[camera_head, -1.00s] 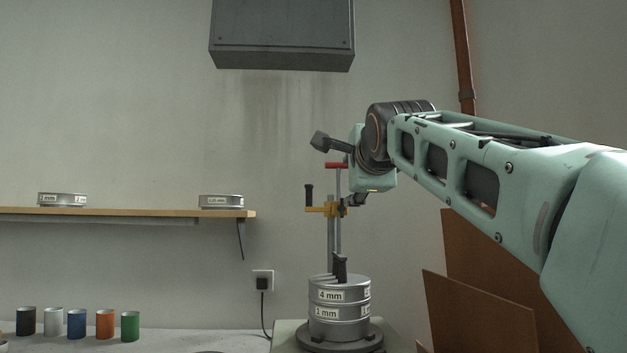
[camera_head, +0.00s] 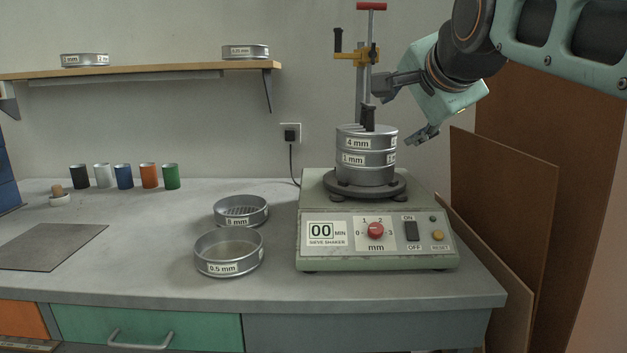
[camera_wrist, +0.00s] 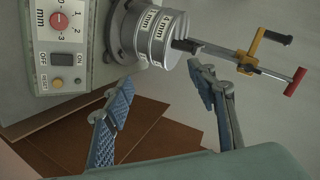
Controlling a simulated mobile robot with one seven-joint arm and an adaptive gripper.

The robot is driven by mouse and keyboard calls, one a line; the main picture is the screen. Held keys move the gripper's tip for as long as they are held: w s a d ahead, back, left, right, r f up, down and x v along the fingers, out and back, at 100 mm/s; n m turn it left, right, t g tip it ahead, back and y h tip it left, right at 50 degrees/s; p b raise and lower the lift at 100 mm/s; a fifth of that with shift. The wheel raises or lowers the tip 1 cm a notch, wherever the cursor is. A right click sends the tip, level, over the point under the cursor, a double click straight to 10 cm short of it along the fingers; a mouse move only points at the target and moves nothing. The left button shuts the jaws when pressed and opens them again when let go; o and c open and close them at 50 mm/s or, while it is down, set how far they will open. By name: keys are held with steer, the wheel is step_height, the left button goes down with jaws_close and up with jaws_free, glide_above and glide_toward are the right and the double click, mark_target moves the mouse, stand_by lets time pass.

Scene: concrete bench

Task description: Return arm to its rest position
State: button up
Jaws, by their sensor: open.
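My gripper (camera_head: 403,112) is open and empty, just right of the sieve stack. In the wrist view its two blue-grey padded fingers (camera_wrist: 160,78) stand apart with nothing between them. My mint-green arm reaches in from the upper right in the head view. The sieve stack (camera_head: 366,160), labelled 4 mm and 1 mm, sits on the pale green sieve shaker (camera_head: 330,265). Behind the stack rises a rod with a yellow clamp (camera_head: 350,56) and a red T-handle (camera_head: 371,7). The shaker display reads 00.
Several coloured cups (camera_head: 124,177) stand farther left. A shelf (camera_head: 150,72) holds two sieves. Brown boards (camera_head: 500,200) lean at the right. The bench front is mostly clear.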

steer(key=s+a+f+n+g+p, duration=0.1)
steer(key=s+f+n+g, duration=0.4)
steer(key=s+f, duration=0.95)
steer(key=s+a+f+n+g+p, duration=0.1)
steer(key=s+f+n+g, duration=0.2)
steer(key=s+f+n, duration=0.75)
step_height(320, 180, up, 32)
steer(key=m+p, duration=0.3)
steer(key=p, duration=3.4)
steer(key=shift+w+r+t+p, duration=0.15)
steer(key=shift+t+p, duration=0.15)
steer(key=shift+m, duration=0.25)
